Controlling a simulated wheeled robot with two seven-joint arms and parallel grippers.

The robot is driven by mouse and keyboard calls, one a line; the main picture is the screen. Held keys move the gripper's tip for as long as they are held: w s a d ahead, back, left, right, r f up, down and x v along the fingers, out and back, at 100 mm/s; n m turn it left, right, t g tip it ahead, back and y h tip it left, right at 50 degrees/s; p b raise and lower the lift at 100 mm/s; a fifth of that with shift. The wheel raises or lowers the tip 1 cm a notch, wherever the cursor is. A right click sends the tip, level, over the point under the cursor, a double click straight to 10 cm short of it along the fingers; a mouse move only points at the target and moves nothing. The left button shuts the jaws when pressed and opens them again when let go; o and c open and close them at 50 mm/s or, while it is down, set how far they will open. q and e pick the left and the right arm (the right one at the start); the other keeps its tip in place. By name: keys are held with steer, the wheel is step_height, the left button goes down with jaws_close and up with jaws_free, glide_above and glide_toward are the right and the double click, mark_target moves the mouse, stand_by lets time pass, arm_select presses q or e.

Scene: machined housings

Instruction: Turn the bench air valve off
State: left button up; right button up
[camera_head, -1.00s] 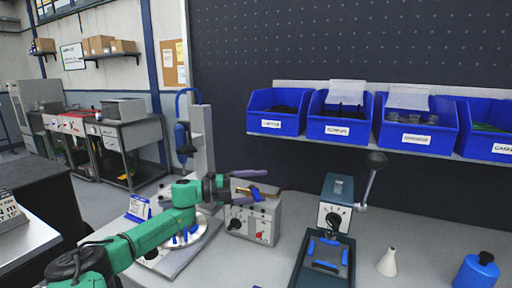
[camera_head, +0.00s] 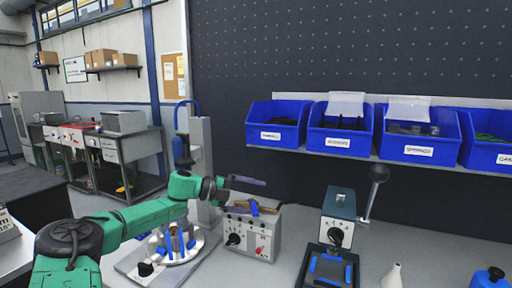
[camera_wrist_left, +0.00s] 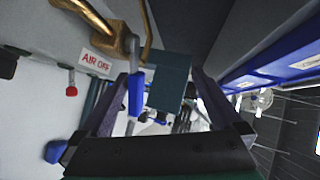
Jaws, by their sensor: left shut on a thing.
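The bench air valve is brass (camera_wrist_left: 112,38) with a blue lever (camera_wrist_left: 135,93) in the left wrist view. A white label reading "AIR OFF" (camera_wrist_left: 95,61) is beside it. In the head view the brass fitting (camera_head: 268,210) and the blue lever (camera_head: 254,207) show at the top of a grey control box (camera_head: 250,233). My left gripper (camera_head: 252,194) is at the lever, its fingers pointing right. In the left wrist view the gripper (camera_wrist_left: 158,100) has the lever near its left finger, and the exact contact is unclear. My right gripper is out of view.
A round fixture (camera_head: 190,246) with blue parts is to the left. Blue bins (camera_head: 338,140) line the shelf behind. A white funnel (camera_head: 393,274) and blue bottle (camera_head: 489,278) stand at the front right.

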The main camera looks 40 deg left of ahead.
arm_select(q)
steer(key=shift+a+r, duration=0.15)
steer(key=shift+r, duration=0.45)
steer(key=shift+c, duration=0.5)
steer(key=shift+s+r, duration=0.1)
steer(key=shift+s, duration=0.05)
steer(key=s+a+b, duration=0.8)
steer(key=s+a, duration=0.1)
steer(key=s, duration=0.4)
steer(key=shift+s+a+f, duration=0.2)
steer(key=shift+s+f, duration=0.05)
steer(key=shift+s, duration=0.15)
